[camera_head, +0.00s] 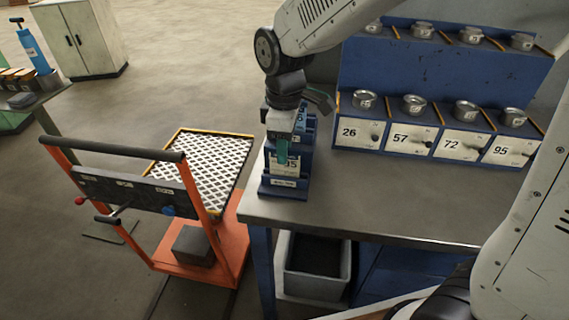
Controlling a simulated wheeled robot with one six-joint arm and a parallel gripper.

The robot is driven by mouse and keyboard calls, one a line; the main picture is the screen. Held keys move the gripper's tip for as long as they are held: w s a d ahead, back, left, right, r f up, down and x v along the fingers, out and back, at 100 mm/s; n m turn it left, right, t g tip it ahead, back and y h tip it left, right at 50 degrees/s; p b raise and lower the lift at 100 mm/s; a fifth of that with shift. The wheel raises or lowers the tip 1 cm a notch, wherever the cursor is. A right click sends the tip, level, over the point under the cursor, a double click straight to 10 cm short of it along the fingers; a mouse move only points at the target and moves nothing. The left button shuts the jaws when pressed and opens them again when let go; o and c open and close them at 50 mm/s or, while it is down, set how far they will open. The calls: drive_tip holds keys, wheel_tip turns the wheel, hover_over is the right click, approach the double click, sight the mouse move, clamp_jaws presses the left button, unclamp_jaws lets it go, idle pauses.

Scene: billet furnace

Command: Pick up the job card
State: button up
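A cream job card (285,168) with dark figures, seemingly ending in 5, stands in a blue holder (284,190) at the left end of the steel bench. My gripper (282,157) points down right at the card, with its teal fingertip in front of the card's upper part. The gripper hides the card's top and much of the holder's back. I cannot tell whether the fingers are closed on the card or only beside it.
A blue rack (437,75) with metal cups and plates numbered 26, 57, 72 and 95 stands on the bench (370,205). An orange cart (225,240) with a mesh tray (203,160) is left of it. A grey bin (317,284) sits below the bench.

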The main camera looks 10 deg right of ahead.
sight(285, 167)
drive_tip(key=shift+f, duration=1.55)
clamp_jaws()
drive_tip(key=shift+r, duration=0.15)
